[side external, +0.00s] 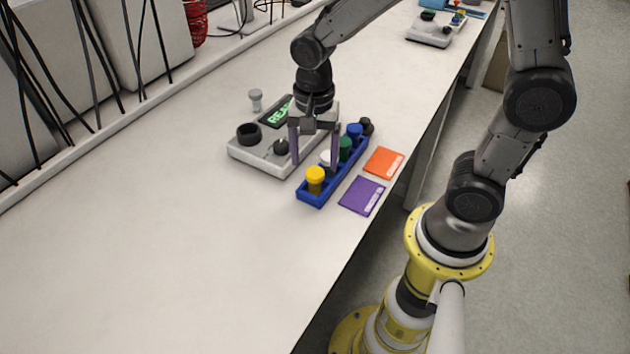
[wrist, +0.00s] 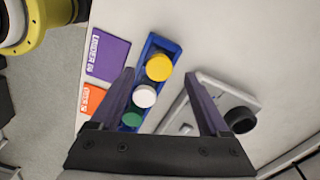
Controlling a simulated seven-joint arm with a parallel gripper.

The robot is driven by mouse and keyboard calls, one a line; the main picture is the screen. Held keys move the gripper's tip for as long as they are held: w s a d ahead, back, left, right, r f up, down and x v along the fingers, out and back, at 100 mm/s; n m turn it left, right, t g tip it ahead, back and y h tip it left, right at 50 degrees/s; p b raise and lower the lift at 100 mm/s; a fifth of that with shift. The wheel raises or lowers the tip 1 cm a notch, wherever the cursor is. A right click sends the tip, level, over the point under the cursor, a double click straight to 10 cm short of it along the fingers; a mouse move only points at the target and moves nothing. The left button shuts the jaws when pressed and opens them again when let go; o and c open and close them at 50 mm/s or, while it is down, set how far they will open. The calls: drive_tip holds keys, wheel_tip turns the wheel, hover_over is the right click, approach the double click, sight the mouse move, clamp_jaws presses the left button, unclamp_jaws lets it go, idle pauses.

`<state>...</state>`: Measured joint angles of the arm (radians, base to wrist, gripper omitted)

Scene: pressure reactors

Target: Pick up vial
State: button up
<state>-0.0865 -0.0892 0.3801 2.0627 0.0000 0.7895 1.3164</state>
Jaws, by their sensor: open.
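A blue rack (side external: 312,195) stands on the white bench and holds several vials in a row. The vials are a yellow-capped vial (side external: 315,178) at the near end, a white-capped vial (side external: 326,157), a green-capped vial (side external: 345,147), a blue-capped vial (side external: 354,130) and a dark-capped vial (side external: 367,125) at the far end. My gripper (side external: 314,163) is open and empty, above the rack and the device beside it. In the wrist view my gripper (wrist: 167,102) has its left finger over the rack, near the white cap (wrist: 144,96). The yellow cap (wrist: 159,67) lies just beyond the fingertips.
A grey-white device (side external: 262,155) with a green-lit display stands left of the rack. An orange card (side external: 384,163) and a purple card (side external: 362,195) lie right of it by the bench edge. The near bench (side external: 180,250) is clear.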

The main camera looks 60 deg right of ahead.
sight(315, 172)
drive_tip(key=shift+d+f, duration=0.2)
drive_tip(key=shift+f, duration=2.45)
drive_tip(key=shift+c, duration=0.3)
clamp_jaws()
drive_tip(key=shift+r, duration=0.1)
